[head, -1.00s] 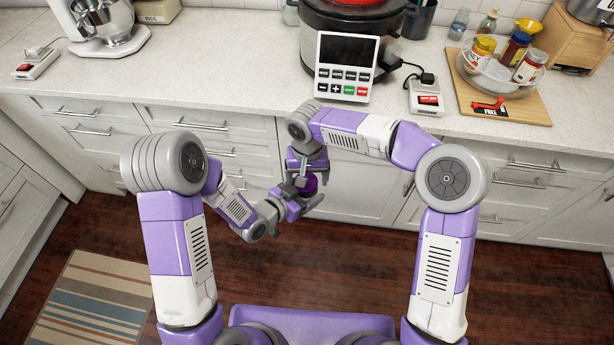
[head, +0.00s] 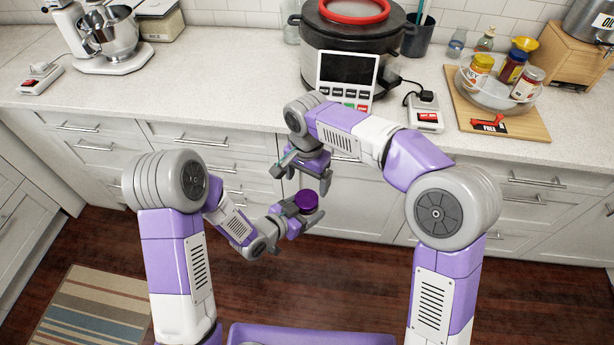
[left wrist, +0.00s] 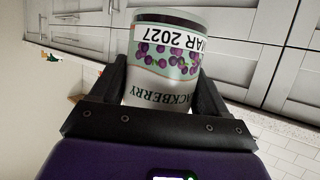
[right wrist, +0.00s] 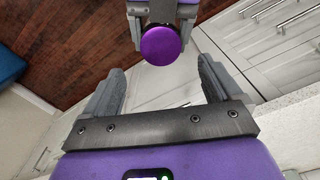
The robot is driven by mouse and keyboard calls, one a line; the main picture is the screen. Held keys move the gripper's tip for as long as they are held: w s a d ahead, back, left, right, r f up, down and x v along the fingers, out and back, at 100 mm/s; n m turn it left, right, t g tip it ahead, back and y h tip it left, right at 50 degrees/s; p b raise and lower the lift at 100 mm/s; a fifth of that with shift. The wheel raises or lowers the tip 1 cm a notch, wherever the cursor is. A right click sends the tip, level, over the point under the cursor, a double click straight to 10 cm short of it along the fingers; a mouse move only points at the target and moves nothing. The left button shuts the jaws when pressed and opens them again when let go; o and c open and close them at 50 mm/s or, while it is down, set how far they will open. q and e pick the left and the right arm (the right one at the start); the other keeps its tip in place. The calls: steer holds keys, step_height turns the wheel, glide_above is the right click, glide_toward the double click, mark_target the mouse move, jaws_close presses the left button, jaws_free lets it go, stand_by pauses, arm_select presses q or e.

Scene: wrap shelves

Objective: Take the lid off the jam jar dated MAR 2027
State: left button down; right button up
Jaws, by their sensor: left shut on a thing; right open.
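The jam jar (left wrist: 168,65) is in my left gripper (left wrist: 160,90). Its label reads upside down in the left wrist view, with BLACKBERRY and MAR 2027. Its purple lid (head: 306,199) faces up in the head view, and the right wrist view shows the lid (right wrist: 162,45) from above, between the fingers of my left gripper (right wrist: 162,12). The lid is hidden in the left wrist view. My right gripper (head: 302,178) is open and empty, above and apart from the lid. Its spread fingers (right wrist: 158,85) show in the right wrist view.
The counter (head: 215,85) is behind the arms, with a cooker (head: 345,45) and a control panel (head: 346,80). At right, a board (head: 530,125) bears a bowl (head: 508,95) with several jars, and a red-handled item (head: 490,121). The jar is over open floor.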

mark_target(306, 199)
step_height(306, 199, down, 7)
steer(key=shift+f, duration=0.15)
stand_by(0.4)
steer(key=c, duration=1.1)
steer(key=n, duration=0.6)
steer(key=shift+d+n, duration=0.15)
steer(key=shift+n, duration=0.25)
steer(key=o, duration=1.1)
steer(key=shift+o, duration=0.3)
steer(key=shift+a, duration=0.3)
